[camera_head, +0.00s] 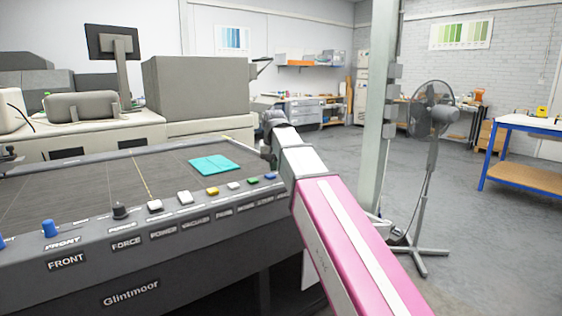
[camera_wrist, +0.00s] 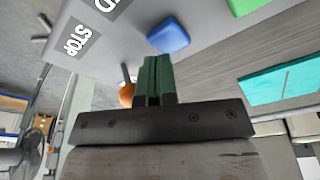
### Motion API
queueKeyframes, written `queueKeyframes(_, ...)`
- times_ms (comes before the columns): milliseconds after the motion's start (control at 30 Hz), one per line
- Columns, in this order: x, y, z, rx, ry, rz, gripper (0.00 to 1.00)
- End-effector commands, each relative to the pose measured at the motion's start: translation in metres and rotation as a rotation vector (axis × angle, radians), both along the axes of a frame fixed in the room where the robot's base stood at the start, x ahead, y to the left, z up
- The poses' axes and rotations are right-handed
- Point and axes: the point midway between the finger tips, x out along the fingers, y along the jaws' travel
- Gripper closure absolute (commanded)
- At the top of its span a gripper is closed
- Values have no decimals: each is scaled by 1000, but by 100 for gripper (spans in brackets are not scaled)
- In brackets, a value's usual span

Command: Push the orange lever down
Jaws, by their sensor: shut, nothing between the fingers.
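The orange lever (camera_wrist: 127,94) shows in the wrist view as a round orange knob on a thin stalk, close to the left side of my gripper. My gripper (camera_wrist: 158,62) has its two dark green fingers shut together with nothing between them. Its fingertips point toward the machine panel, just below the blue button (camera_wrist: 169,36) in the picture. I cannot tell whether the fingers touch the lever, and part of it is hidden behind my gripper. In the head view my pink and white arm reaches to the machine's right end, and the lever cannot be seen there.
The dark machine bed (camera_head: 80,186) has a row of buttons and knobs along its front and a teal sheet (camera_head: 212,165) on top. A STOP label (camera_wrist: 76,41) lies near the lever. A standing fan (camera_head: 434,110) and a pillar (camera_head: 378,110) stand right of the machine.

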Motion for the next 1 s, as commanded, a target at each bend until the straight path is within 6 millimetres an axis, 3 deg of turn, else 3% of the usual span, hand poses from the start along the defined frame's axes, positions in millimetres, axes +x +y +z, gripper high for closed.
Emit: queueKeyframes(1000, 7, -10, -7, -1, 1, 0, 100)
